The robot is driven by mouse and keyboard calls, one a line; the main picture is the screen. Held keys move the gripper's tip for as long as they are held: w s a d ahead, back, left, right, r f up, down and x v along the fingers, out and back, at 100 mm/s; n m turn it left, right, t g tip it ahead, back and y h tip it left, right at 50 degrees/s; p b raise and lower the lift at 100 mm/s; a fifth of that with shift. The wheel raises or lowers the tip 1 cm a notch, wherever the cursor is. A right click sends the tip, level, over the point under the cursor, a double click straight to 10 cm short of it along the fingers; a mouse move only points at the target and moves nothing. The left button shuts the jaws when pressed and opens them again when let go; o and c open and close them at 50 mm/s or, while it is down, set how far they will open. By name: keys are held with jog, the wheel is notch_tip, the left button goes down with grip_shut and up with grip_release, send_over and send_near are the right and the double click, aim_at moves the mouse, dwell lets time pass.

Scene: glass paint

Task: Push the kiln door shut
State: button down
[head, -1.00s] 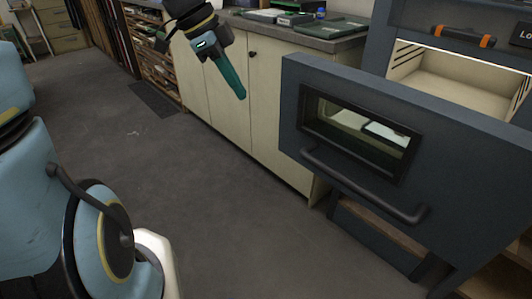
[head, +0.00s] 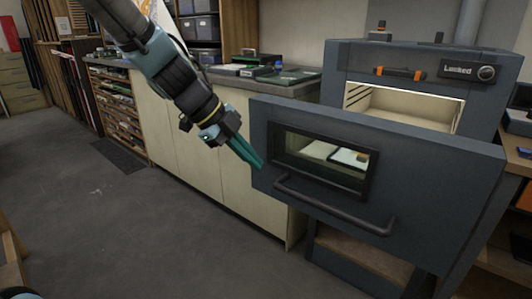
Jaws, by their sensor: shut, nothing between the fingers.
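The kiln door (head: 420,165) is a dark blue-grey panel with a window (head: 320,160) and a black bar handle (head: 335,208). It stands open, swung out in front of the kiln (head: 440,85), whose pale chamber (head: 400,108) shows above the door's top edge. My gripper (head: 257,165) has teal fingers, shut and empty, pointing down and right. In the picture its tips overlap the door's left end; I cannot tell whether they touch it.
A cream cabinet (head: 185,125) with a grey counter stands left of the kiln, with dark cases (head: 285,78) on top. A flat-file rack (head: 118,105) is farther left. The grey floor (head: 150,235) in front is clear. A wooden shelf (head: 350,252) lies under the kiln.

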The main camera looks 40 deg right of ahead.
jog(key=d, duration=0.1)
jog(key=d+p, duration=0.1)
jog(key=d, duration=0.1)
jog(key=shift+w+d+f+p, duration=0.2)
jog(key=shift+f+p, duration=0.05)
jog(key=shift+p, duration=0.1)
jog(key=shift+w+d+f, duration=0.15)
jog(key=shift+w+d, duration=0.05)
jog(key=shift+d, duration=0.35)
jog(key=shift+d, duration=0.1)
